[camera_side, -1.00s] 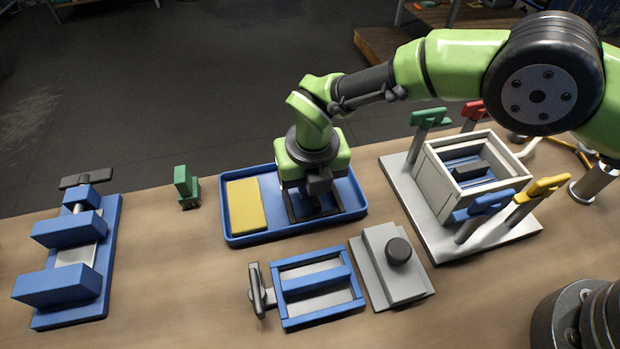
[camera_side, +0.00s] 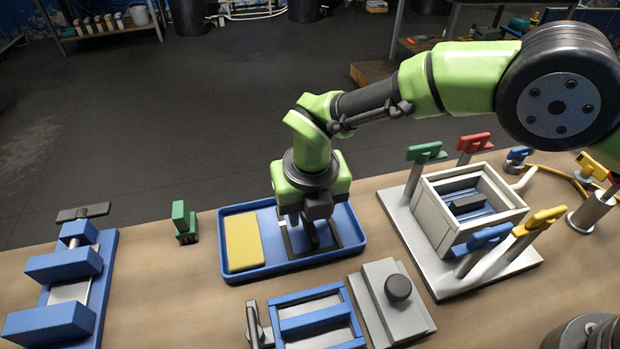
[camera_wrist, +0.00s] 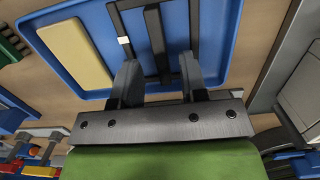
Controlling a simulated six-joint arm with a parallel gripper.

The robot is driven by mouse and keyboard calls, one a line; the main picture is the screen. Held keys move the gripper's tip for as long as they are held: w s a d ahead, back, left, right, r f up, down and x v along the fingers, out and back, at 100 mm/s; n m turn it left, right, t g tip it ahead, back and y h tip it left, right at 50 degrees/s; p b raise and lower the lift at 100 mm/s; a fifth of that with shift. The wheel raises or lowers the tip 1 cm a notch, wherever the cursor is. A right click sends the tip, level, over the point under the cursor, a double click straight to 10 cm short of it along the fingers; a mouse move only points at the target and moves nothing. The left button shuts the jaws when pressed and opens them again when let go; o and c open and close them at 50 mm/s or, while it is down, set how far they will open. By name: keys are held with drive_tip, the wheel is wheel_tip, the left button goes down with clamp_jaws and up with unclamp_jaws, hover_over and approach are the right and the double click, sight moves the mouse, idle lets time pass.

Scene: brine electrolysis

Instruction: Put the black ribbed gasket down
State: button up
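The black ribbed gasket (camera_side: 350,233), a frame with a middle rib, lies in the blue tray (camera_side: 228,262), right of a yellow block (camera_side: 243,242). My gripper (camera_side: 304,234) is above the gasket, pointing down. Its fingers (camera_wrist: 158,66) are apart, one on each side of the rib, with a gap to it. No grip on the gasket shows.
To the right stands a pale open box (camera_side: 440,215) on a grey plate with coloured handles. In front are a blue slatted frame (camera_side: 318,307) and a grey block with a black knob (camera_side: 398,288). A blue vise (camera_side: 65,265) and a small green piece (camera_side: 183,222) stand left.

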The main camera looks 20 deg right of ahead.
sight(311, 227)
wheel_tip(311, 227, up, 9)
drive_tip(key=s, duration=0.1)
drive_tip(key=s+d+r+m+t+y, duration=0.2)
drive_tip(key=s+d+r+m, duration=0.1)
drive_tip(key=d+r+m, duration=1.35)
drive_tip(key=s+d+r+m+t, duration=0.1)
drive_tip(key=s+d+m, duration=0.3)
drive_tip(key=s+m, duration=0.4)
drive_tip(key=s+d+r+m+t, duration=0.1)
drive_tip(key=s+d+m, duration=0.4)
drive_tip(key=m, duration=1)
drive_tip(key=s+t, duration=0.1)
drive_tip(key=s, duration=0.1)
drive_tip(key=shift+s+d+m+t, duration=0.3)
drive_tip(key=shift+s+m+t, duration=0.05)
drive_tip(key=shift+t, duration=0.05)
